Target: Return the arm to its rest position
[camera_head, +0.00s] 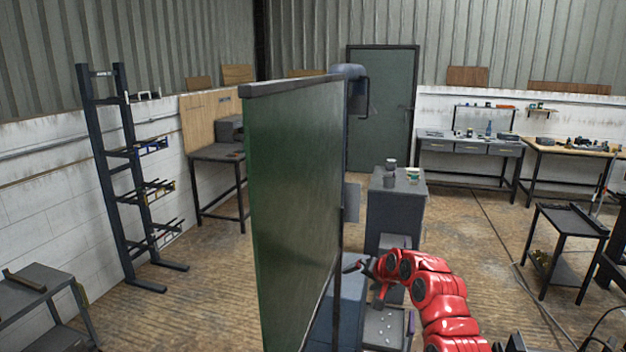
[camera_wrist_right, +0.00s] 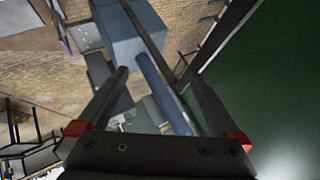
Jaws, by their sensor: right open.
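My right arm (camera_head: 441,290) is red and reaches in from the lower right of the head view, bent toward the green panel. Its dark gripper (camera_head: 358,268) is beside the panel's right edge, partly hard to make out. In the right wrist view the gripper (camera_wrist_right: 158,76) has its two fingers spread apart. A thin dark rod and a blue-grey cylinder (camera_wrist_right: 165,95) show between and beyond the fingers; I cannot tell whether anything touches. The tall green panel (camera_head: 295,205) stands upright and also fills the right of the wrist view (camera_wrist_right: 275,95). My left gripper is not seen.
A grey cabinet (camera_head: 397,205) with cups on top stands behind the arm. A blue box (camera_head: 348,300) is low beside the panel. A dark cart (camera_head: 566,225) is at the right, a black rack (camera_head: 125,175) at the left. Open floor lies between cabinet and cart.

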